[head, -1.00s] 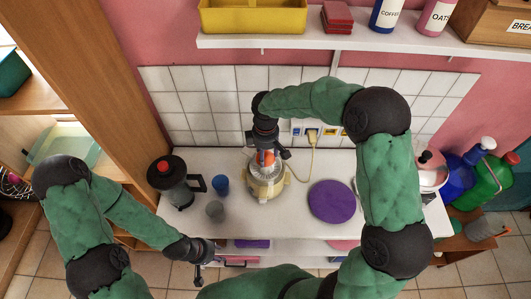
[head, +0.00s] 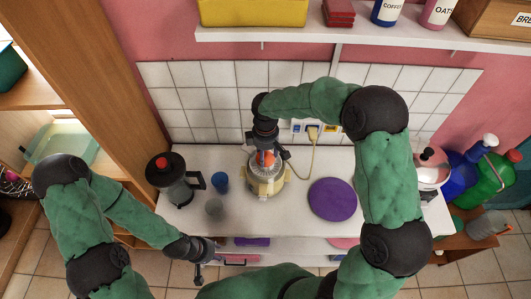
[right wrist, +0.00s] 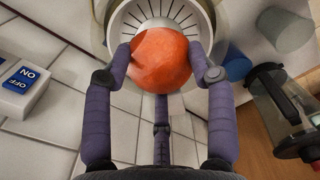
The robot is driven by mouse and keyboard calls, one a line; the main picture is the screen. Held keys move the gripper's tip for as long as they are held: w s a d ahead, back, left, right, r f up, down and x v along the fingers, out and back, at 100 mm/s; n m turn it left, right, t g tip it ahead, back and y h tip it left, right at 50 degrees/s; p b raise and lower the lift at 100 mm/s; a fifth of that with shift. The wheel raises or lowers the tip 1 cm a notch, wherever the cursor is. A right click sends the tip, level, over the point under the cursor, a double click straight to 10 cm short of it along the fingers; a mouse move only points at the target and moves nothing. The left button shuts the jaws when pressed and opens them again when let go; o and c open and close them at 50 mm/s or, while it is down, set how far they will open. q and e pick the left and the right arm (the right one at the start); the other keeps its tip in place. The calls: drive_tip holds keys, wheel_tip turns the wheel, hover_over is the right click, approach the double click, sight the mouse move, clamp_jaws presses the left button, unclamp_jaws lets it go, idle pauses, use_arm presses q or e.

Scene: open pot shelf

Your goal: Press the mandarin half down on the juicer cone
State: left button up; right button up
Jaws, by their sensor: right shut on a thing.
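The mandarin half (right wrist: 160,60) is a round orange piece, peel side toward the right wrist camera. My right gripper (right wrist: 165,62) is shut on it, one finger on each side. It is over the juicer (head: 267,175), a cream appliance with a slotted strainer ring that shows around the fruit in the right wrist view (right wrist: 150,14). In the head view a bit of the mandarin shows under my right gripper (head: 267,155). My left gripper (head: 205,265) hangs low at the counter's front edge; its fingers are too small to read.
Left of the juicer are a blue cup (head: 220,180), a grey cup (head: 214,208) and a dark pot with a red knob (head: 175,182). A purple round mat (head: 333,199) lies to the right. A yellow cord (head: 308,165) runs behind the juicer to the wall.

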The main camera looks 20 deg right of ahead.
drive_tip(key=shift+f+b, duration=0.5)
drive_tip(key=shift+f, duration=0.45)
idle(2.7)
drive_tip(key=shift+r, duration=0.2)
idle(2.5)
drive_tip(key=shift+r+p, duration=2.5)
drive_tip(key=shift+r, duration=0.9)
